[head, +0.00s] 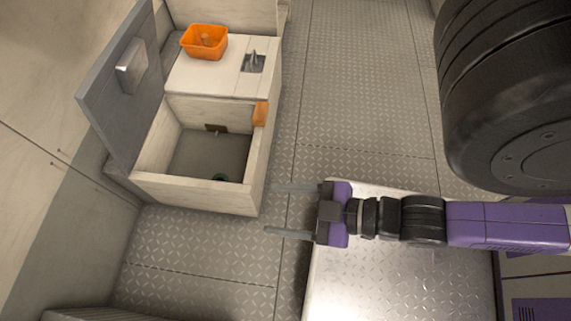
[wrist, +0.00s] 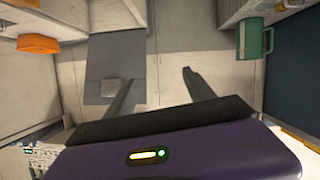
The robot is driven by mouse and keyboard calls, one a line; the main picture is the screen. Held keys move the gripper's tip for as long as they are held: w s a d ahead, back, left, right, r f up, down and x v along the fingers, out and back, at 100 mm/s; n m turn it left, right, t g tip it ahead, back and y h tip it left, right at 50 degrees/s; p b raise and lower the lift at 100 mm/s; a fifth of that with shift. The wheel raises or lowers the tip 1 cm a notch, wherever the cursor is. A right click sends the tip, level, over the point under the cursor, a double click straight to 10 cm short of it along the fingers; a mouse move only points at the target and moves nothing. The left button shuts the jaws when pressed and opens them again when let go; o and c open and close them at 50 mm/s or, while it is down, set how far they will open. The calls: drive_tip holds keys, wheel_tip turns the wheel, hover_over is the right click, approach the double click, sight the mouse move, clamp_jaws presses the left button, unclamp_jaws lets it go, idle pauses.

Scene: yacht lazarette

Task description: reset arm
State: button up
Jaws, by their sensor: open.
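My gripper (head: 270,210) is open and empty in the head view. Its two fingers point left, and in the picture their tips lie just right of the white locker's (head: 205,192) side wall. I cannot tell the gap between them. My purple arm reaches in from the right, above a bright metal surface. In the wrist view my gripper (wrist: 157,84) shows with its fingers spread and nothing between them. Beyond them is a grey panel (wrist: 100,55) with a small block, which looks like the locker's raised lid (head: 122,88).
An orange bin (head: 204,41) stands on the locker's closed back part, beside a small metal fitting (head: 254,62). A small orange piece (head: 260,113) sits on the locker's right rim. A green mug-like object (wrist: 257,38) shows in the wrist view. The treadplate floor (head: 350,90) beyond is clear.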

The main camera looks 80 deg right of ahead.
drive_tip(key=shift+m+t, duration=0.5)
drive_tip(key=shift+m, duration=0.4)
drive_tip(key=r, duration=0.4)
drive_tip(key=shift+s+r, duration=0.15)
drive_tip(key=shift+s, duration=0.15)
wheel_tip(320, 180, up, 30)
drive_tip(key=p, duration=3)
drive_tip(key=shift+r+p, duration=0.2)
drive_tip(key=shift+p, duration=0.1)
